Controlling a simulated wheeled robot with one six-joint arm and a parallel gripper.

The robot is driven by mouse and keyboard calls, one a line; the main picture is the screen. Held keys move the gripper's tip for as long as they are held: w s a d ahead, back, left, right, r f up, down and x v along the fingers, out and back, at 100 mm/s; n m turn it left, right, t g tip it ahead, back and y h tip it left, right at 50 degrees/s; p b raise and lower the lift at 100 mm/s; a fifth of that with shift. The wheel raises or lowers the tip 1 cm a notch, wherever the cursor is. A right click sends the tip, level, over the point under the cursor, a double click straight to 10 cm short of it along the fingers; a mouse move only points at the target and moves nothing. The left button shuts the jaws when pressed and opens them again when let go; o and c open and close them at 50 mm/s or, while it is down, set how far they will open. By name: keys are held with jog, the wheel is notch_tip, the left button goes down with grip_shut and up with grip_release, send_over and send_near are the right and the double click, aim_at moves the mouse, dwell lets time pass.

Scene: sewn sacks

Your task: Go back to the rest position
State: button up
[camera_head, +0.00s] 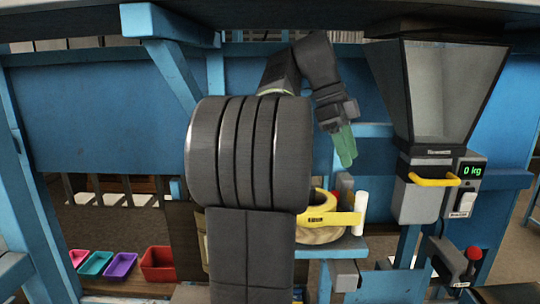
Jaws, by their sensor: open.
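My gripper (344,146) is at the end of my dark arm, right of the middle of the head view. Its greenish fingers point down and a little to the right. I see nothing held between them. The fingers hang above the small blue shelf with the yellow roll, apart from it. My own dark arm links fill the middle of the view and hide what lies behind them.
A grey hopper (445,95) with a yellow handle and a 0 kg display (471,171) stands at the right. A yellow roll (320,216) and a white cylinder (361,212) sit on the blue shelf (350,245). Red (158,264), purple (120,265), teal and pink bins lie lower left.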

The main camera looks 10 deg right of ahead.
aim_at(360, 192)
jog(key=b+x, duration=0.1)
jog(key=x, duration=1.1)
jog(key=shift+d+f, duration=0.2)
jog(key=shift+f, duration=0.1)
